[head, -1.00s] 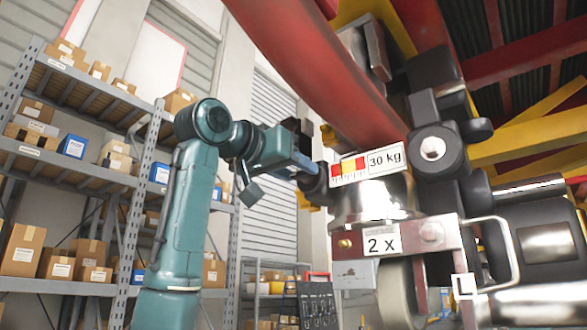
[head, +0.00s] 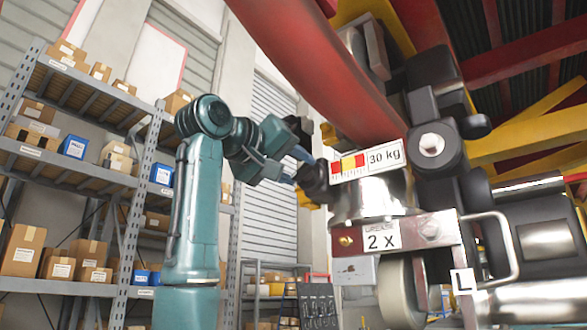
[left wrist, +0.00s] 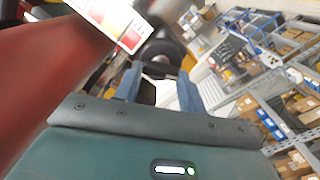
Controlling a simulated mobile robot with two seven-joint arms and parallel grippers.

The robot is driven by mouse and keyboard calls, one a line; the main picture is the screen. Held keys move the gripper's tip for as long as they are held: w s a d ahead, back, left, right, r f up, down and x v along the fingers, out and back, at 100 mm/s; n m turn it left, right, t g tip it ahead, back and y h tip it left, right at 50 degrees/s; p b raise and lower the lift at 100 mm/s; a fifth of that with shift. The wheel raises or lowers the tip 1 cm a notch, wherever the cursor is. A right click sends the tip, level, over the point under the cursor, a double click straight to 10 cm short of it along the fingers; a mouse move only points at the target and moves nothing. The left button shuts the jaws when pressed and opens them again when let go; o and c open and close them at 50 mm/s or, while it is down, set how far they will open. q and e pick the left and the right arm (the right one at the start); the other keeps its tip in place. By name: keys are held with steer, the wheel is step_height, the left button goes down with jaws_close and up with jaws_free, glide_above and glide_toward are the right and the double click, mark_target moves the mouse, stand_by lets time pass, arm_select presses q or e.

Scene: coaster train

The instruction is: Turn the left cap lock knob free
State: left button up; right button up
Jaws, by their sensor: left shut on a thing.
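A dark lock knob (head: 313,181) sticks out from the left side of a shiny metal cylinder (head: 372,198), just left of the 30 kg sign. My left gripper (head: 300,164) reaches it from the left, its blue fingers at the knob, and is shut on it. In the left wrist view the two blue fingers (left wrist: 160,88) flank a dark part, with the dark round end of the assembly (left wrist: 163,50) beyond. Which way the knob is turned cannot be told. My right gripper is out of view.
A thick red rail (head: 320,70) runs close above the gripper. A plate marked 2 x (head: 410,234), a metal handle (head: 510,245) and a wheel (head: 398,290) sit to the right and below. Shelves with boxes (head: 75,150) stand at the left, behind my arm.

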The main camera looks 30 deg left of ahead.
arm_select(q)
steer(key=n, duration=0.2)
steer(key=shift+n, duration=0.4)
steer(key=n+b, duration=0.1)
steer(key=n, duration=0.2)
steer(key=shift+n, duration=0.3)
steer(key=n, duration=0.4)
steer(key=shift+f, duration=0.1)
steer(key=shift+a+n, duration=0.1)
steer(key=shift+n, duration=0.7)
steer(key=o, duration=0.9)
steer(key=shift+o, duration=0.4)
steer(key=shift+s, duration=0.1)
